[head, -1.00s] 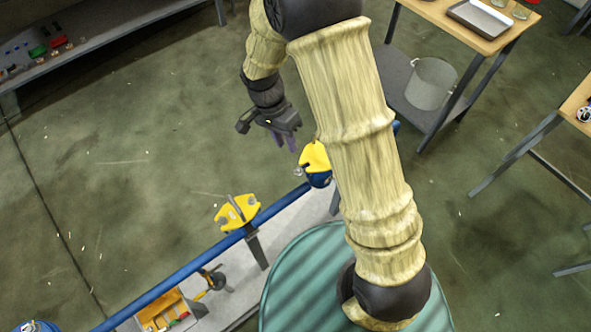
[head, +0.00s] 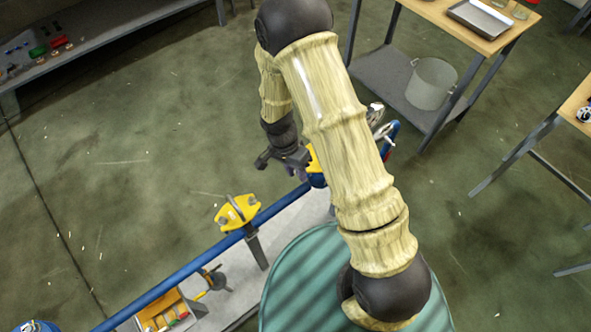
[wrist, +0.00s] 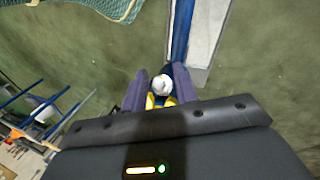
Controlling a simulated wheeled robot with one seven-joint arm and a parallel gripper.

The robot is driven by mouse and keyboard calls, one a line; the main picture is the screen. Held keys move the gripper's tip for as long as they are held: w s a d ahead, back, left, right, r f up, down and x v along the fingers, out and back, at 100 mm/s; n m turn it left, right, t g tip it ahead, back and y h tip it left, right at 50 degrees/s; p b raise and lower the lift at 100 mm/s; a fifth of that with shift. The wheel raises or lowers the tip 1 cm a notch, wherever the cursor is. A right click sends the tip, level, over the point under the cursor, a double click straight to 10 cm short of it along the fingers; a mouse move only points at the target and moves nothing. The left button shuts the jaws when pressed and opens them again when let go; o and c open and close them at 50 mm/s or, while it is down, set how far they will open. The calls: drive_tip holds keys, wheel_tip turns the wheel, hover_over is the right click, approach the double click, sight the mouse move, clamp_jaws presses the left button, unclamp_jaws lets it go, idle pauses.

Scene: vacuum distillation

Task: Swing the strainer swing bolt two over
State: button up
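A blue fitting with a yellow top (head: 317,181), seemingly the strainer, sits on the blue pipe and is partly hidden behind my arm in the head view. My gripper (head: 296,168) is right beside its yellow part. In the wrist view, my gripper (wrist: 160,72) has its two purple fingers apart on either side of a whitish round end (wrist: 162,84), perhaps the swing bolt's head. Yellow pieces (wrist: 151,101) show below it. I cannot tell whether either finger touches it, or which bolt is number two.
The blue pipe (head: 185,271) carries another yellow fitting (head: 237,212). A green ribbed round surface (head: 300,285) is under my arm. A table with a bucket (head: 431,84) stands at the upper right. Floor to the left is open.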

clamp_jaws()
drive_tip(key=shift+r, duration=0.15)
drive_tip(key=shift+w+d+r+g+y+p, duration=0.1)
drive_tip(key=shift+d+g+y+p, duration=0.2)
drive_tip(key=shift+p, duration=0.35)
drive_tip(key=shift+w+y, duration=0.1)
drive_tip(key=shift+y, duration=0.2)
unclamp_jaws()
drive_tip(key=shift+a, duration=0.1)
